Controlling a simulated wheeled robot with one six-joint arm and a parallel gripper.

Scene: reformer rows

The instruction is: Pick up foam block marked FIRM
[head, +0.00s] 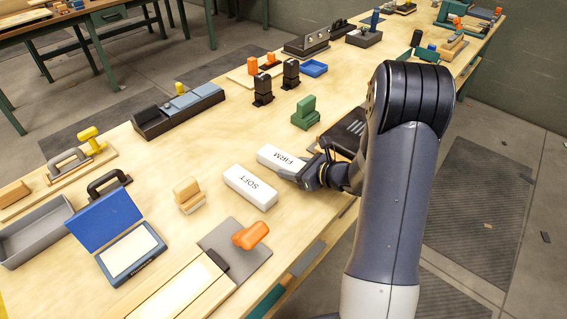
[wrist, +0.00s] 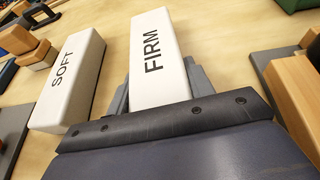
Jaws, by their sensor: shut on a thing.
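The white foam block marked FIRM (head: 274,156) is on or just above the wooden table; I cannot tell if it touches. In the wrist view, the FIRM block (wrist: 156,58) lies between the two grey fingers of my gripper (wrist: 160,90). My gripper (head: 303,177) is shut on its near end in the head view. A similar white block marked SOFT (head: 250,187) lies beside it, apart from the gripper. The SOFT block also shows left of FIRM in the wrist view (wrist: 70,80). The lower finger parts are hidden by the dark gripper body.
A green stamp-like piece (head: 305,113) stands behind the FIRM block. A small wooden block stack (head: 187,194) and an orange-handled tool (head: 250,234) on a grey plate stand near SOFT. A blue-lidded box (head: 130,255) is at lower left.

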